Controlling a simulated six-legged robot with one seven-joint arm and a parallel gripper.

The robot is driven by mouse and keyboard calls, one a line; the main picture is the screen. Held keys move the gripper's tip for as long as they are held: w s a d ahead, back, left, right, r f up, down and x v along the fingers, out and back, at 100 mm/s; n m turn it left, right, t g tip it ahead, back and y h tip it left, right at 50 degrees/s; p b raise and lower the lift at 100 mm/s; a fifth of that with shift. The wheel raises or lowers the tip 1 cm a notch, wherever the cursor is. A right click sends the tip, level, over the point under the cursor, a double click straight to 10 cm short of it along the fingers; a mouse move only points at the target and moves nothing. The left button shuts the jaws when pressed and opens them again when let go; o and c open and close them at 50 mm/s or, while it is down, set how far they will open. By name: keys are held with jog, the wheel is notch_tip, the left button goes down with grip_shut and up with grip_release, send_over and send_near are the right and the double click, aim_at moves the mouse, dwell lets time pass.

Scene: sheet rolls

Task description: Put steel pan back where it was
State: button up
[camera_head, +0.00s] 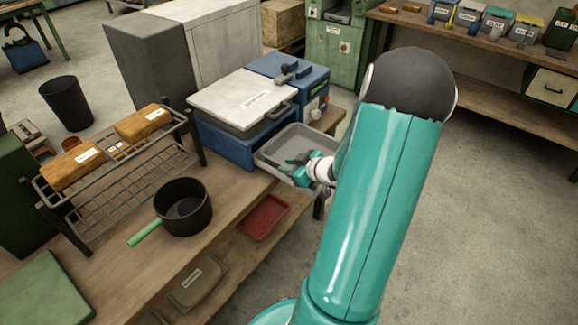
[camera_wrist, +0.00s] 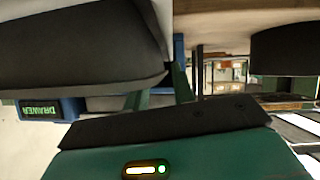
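In the head view, a shallow grey rectangular pan (camera_head: 268,157) sits in front of the blue boxes and reaches out past the bench's front edge. It looks like the steel pan. My gripper (camera_head: 296,165) is at its near side, with the green fingers over the rim area. In the wrist view, a large dark grey body (camera_wrist: 80,50), probably the pan up close, fills the upper left. The gripper's green fingers (camera_wrist: 165,90) are beside its edge. Whether they are closed on the rim is unclear.
A black pot (camera_head: 183,208) with a green handle stands on the wooden bench (camera_head: 150,275). Left of it is a wire rack (camera_head: 100,195) with labelled brown blocks. A blue box with a white lid (camera_head: 243,100) stands behind the pan. A red tray (camera_head: 264,217) lies below the bench.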

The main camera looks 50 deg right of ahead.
jog(key=v, duration=1.2)
jog(key=shift+r, duration=0.2)
jog(key=w+a+r+m+g+h, duration=0.1)
jog(key=w+a+r+h, duration=0.2)
jog(key=w+r, duration=0.3)
jog(key=w+a+r+m+g+h, duration=0.1)
jog(key=w+a+r+g+h, duration=0.1)
jog(key=w+a+r+h, duration=0.4)
jog(key=s+a+r+g+y, duration=0.2)
jog(key=s+a+y, duration=0.2)
jog(key=a, duration=0.9)
jog(key=s+a+r+g+y, duration=0.1)
jog(key=s+a+y, duration=0.3)
jog(key=s+a, duration=0.4)
jog(key=a+r, duration=0.1)
jog(key=a, duration=0.4)
jog(key=shift+s+g+y, duration=0.2)
jog(key=shift+g+y, duration=0.2)
jog(key=shift+r, duration=0.15)
